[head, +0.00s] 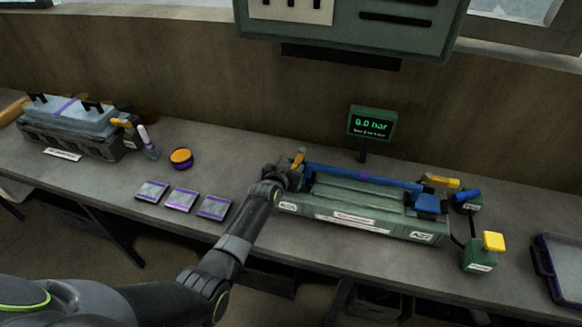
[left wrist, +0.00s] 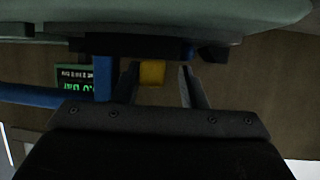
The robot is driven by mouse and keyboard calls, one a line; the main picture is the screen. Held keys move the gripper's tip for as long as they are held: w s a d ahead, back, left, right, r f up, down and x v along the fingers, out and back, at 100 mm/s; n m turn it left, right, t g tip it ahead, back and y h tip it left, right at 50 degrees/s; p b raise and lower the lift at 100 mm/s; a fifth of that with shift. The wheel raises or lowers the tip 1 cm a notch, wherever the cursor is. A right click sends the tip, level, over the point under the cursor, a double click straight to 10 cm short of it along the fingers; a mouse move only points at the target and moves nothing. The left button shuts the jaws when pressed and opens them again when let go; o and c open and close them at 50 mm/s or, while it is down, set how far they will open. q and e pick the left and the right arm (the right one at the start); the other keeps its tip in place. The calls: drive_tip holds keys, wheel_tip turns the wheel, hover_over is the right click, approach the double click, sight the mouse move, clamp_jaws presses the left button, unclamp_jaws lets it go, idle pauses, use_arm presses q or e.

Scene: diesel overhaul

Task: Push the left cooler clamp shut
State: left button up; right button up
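The green cooler (head: 352,203) lies lengthwise on the bench with a blue bar (head: 362,178) along its back. At its left end the left clamp's yellow handle (head: 299,158) points upward. At the right end another yellow handle (head: 440,180) lies nearly flat. My left gripper (head: 285,172) is at the cooler's left end, close to the left clamp. In the left wrist view its two fingers (left wrist: 157,88) stand apart, with the yellow handle (left wrist: 152,74) showing between them, nearer the left finger. Contact cannot be told. My right gripper is not in view.
A display reading 0.0 bar (head: 371,123) stands behind the cooler. A green box with a yellow button (head: 493,241) is at the right. Three flat plates (head: 181,199), a round orange-topped pot (head: 181,157) and a grey unit (head: 70,128) are to the left.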

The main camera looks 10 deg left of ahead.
use_arm(q)
drive_tip(key=shift+d, duration=0.1)
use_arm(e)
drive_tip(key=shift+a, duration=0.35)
use_arm(q)
drive_tip(key=shift+s, duration=0.15)
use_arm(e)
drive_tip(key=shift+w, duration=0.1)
use_arm(q)
drive_tip(key=shift+s+r, duration=0.3)
drive_tip(key=shift+s, duration=0.3)
drive_tip(key=shift+a+b+v, duration=0.15)
drive_tip(key=shift+b+v, duration=0.15)
drive_tip(key=shift+v, duration=3.65)
drive_tip(key=shift+a+b+v, duration=0.1)
drive_tip(key=shift+b+v, duration=0.2)
drive_tip(key=shift+v, duration=3.65)
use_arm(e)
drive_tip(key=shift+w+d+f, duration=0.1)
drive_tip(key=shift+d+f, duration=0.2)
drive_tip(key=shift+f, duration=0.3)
use_arm(q)
drive_tip(key=shift+f, duration=0.1)
